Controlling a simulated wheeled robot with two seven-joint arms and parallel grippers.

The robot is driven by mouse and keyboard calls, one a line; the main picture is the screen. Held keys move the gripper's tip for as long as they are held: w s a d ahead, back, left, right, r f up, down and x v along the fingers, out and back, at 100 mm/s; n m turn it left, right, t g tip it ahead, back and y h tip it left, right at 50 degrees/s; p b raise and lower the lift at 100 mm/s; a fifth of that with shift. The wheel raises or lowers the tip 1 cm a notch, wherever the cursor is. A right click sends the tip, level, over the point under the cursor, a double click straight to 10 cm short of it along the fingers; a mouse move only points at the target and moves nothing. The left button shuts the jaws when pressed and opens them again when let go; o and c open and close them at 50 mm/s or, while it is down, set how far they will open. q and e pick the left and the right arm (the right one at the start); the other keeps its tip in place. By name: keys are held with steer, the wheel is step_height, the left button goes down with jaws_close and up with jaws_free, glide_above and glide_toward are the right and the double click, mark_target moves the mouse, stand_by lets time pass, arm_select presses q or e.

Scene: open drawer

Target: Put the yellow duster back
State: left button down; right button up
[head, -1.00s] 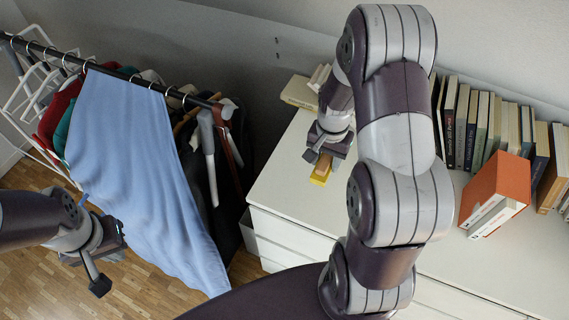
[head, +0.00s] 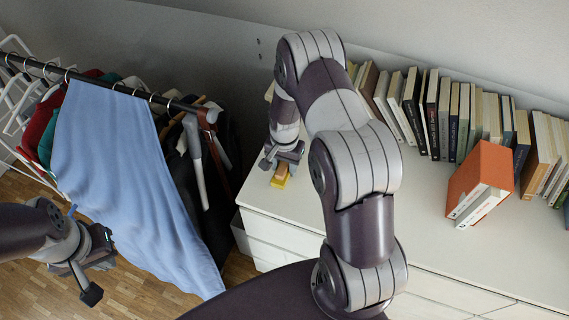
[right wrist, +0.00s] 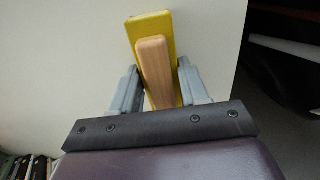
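The yellow duster (head: 281,175) has a wooden handle and is at the left end of the white dresser top (head: 330,215). In the right wrist view the duster (right wrist: 157,58) lies between my two grey fingers, its yellow base pointing away. My right gripper (head: 280,165) is shut on it, with the fingers along its sides. I cannot tell whether it touches the dresser top. My left gripper (head: 95,268) is open and empty, low at the left in front of the clothes rack.
A row of books (head: 455,115) stands along the back wall. An orange book (head: 482,172) stands in front of it, with other books beside it. A clothes rack (head: 85,80) with a blue cloth (head: 120,180) is left of the dresser.

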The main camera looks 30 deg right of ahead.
mark_target(284, 166)
steer(key=o, duration=0.4)
step_height(284, 166, up, 13)
steer(key=s+a+r+n, duration=0.1)
steer(key=s+a+n, duration=0.1)
steer(key=s+n, duration=0.1)
steer(key=s+a+r+n+t, duration=0.1)
steer(key=s+a+r+n, duration=0.1)
steer(key=s, duration=0.4)
steer(key=s+a+r+n, duration=0.2)
steer(key=s+a+n, duration=0.2)
steer(key=n, duration=0.1)
steer(key=shift+s+a+r, duration=0.1)
steer(key=shift+s, duration=0.2)
